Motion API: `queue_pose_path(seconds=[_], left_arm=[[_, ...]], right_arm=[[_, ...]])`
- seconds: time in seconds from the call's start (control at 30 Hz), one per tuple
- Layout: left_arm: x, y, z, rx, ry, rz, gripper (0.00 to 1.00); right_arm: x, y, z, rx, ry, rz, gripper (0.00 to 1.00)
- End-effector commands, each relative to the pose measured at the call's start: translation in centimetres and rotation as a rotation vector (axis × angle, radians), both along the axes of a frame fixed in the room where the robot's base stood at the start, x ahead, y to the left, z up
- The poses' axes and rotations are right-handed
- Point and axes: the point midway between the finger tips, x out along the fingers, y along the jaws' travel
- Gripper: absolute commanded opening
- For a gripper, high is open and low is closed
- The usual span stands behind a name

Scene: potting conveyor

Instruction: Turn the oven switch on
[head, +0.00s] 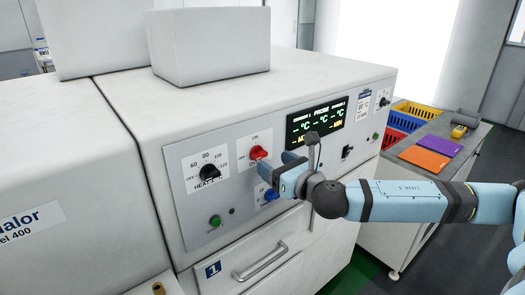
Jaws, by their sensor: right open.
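The oven's grey control panel (184,195) faces me. A red rotary switch (258,153) sits on a white plate marked ON above and OFF at its left; which mark it points to is too small to tell. My right gripper (278,164) is in front of the panel, just right of and slightly below the red switch. Its blue fingers are apart with nothing between them. Whether a fingertip touches the panel or switch, I cannot tell. My left gripper is not in view.
A black HEAT dial (209,173) is left of the switch, and a blue knob (271,195) is below it. A green button (215,221) is lower left. A lit display (316,121) is to the right. A drawer handle (260,262) sticks out below. A side table (412,174) stands right.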

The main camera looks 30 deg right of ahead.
Motion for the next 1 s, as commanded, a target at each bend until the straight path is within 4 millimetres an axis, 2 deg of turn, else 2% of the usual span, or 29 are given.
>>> queue_pose_path(seconds=[0.1,0.3,0.7,0.9,0.93,1.0], left_arm=[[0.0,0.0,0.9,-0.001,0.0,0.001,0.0],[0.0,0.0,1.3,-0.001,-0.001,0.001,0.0],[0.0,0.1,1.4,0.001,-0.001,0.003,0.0],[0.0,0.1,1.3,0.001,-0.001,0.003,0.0],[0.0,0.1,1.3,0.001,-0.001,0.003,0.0],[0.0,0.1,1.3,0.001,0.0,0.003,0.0]], right_arm=[[2.4,0.2,0.3,0.004,-0.001,-0.001,0.7],[4.7,0.3,0.1,0.002,0.0,-0.001,0.7],[5.4,0.4,-0.1,0.001,0.001,0.0,0.7],[5.4,0.4,-0.1,0.001,0.001,0.0,0.24],[5.4,0.4,-0.1,0.001,0.001,0.0,0.21],[5.4,0.4,-0.1,0.001,0.001,0.0,0.21]])
